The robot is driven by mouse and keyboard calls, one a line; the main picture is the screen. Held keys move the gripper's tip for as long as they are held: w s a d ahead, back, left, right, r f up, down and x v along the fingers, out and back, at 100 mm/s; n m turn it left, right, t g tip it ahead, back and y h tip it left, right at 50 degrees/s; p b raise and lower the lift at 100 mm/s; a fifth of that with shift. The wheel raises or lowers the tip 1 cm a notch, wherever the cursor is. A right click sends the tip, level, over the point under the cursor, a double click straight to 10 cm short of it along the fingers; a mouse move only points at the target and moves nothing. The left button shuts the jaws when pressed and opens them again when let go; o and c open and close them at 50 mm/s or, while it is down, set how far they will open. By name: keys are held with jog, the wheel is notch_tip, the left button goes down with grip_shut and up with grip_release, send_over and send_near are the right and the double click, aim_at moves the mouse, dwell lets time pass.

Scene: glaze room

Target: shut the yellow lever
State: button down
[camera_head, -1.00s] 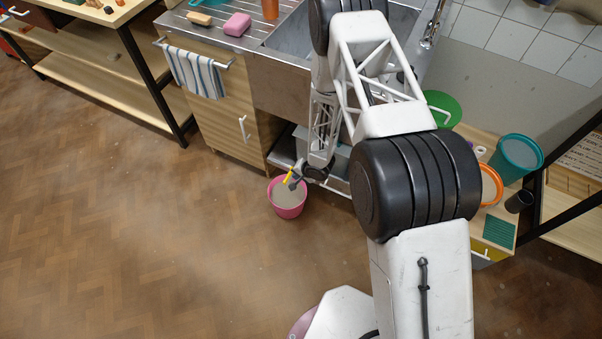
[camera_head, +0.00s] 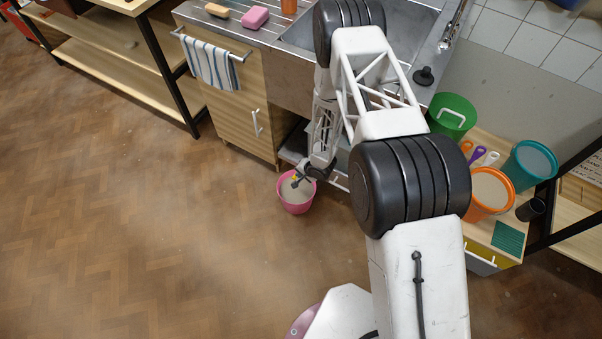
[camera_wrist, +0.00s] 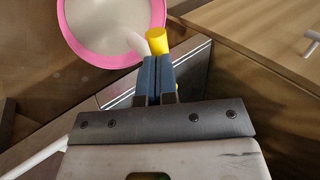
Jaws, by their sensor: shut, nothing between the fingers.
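The yellow lever (camera_wrist: 158,40) shows in the wrist view just beyond my fingertips, its rounded end overlapping them; whether they touch I cannot tell. A pale pipe end (camera_wrist: 138,43) is beside it, over the pink bucket. My gripper (camera_wrist: 156,62) is shut with nothing between its blue fingers. In the head view only a small bit of the yellow lever (camera_head: 295,178) shows, at my gripper (camera_head: 297,183) above the bucket. The rest of the lever is hidden by my gripper and arm.
The pink bucket (camera_head: 297,198) with greyish contents stands on the floor below. It fills the upper left of the wrist view (camera_wrist: 160,14). The wooden cabinet (camera_head: 236,113) is left of my arm. Buckets (camera_head: 530,168) stand on the right. The floor at left is clear.

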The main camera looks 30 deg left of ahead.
jog(key=shift+s+a+m+t, duration=0.15)
jog(key=shift+a+m+t, duration=0.25)
jog(key=shift+m, duration=0.3)
dwell(0.4)
jog(key=shift+s+a+m+t, duration=0.1)
jog(key=shift+a+m+t, duration=0.35)
jog(key=shift+m, duration=0.35)
jog(key=a+m+t+h, duration=0.1)
jog(key=m, duration=0.2)
jog(key=w+a+m+t+h, duration=0.1)
jog(key=a+m+t, duration=0.1)
jog(key=m, duration=0.2)
jog(key=w+a+m+t+h, duration=0.1)
jog(key=m+h, duration=0.1)
jog(key=m, duration=0.1)
jog(key=shift+w+a+t, duration=0.1)
jog(key=shift+a+t, duration=0.15)
jog(key=shift+a, duration=0.1)
jog(key=shift+w+d, duration=0.1)
jog(key=shift+d, duration=0.15)
jog(key=shift+w+d, duration=0.15)
jog(key=shift+d, duration=0.3)
jog(key=shift+r, duration=0.15)
